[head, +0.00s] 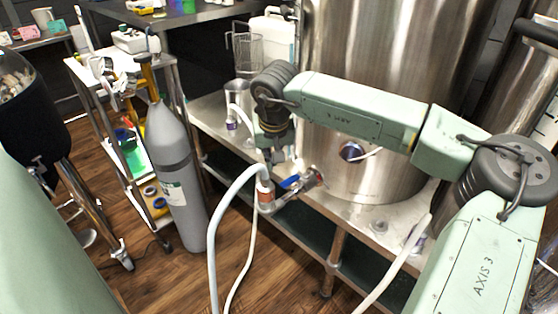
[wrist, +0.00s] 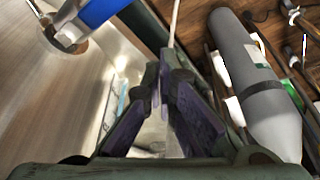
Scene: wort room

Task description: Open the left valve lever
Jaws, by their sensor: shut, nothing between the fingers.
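The blue valve lever (head: 290,182) sits on a metal valve at the lower front of the steel tank (head: 400,60). A white hose joins the valve by an orange-red fitting (head: 265,192). My gripper (head: 274,156) points down just above and left of the lever, near the hose top, and looks apart from it. In the wrist view the lever (wrist: 97,12) is at the top left, beside the tank's steel surface. My gripper's dark fingers (wrist: 167,72) are shut and empty there, below and right of the lever. The fingertips are hard to make out in the head view.
A grey gas cylinder (head: 172,165) stands left of the steel stand (head: 215,112); it also shows in the wrist view (wrist: 250,90). A white hose (head: 213,240) loops down in front. A cart with tools (head: 90,70) is farther left. Wooden floor (head: 165,275) is clear at the front left.

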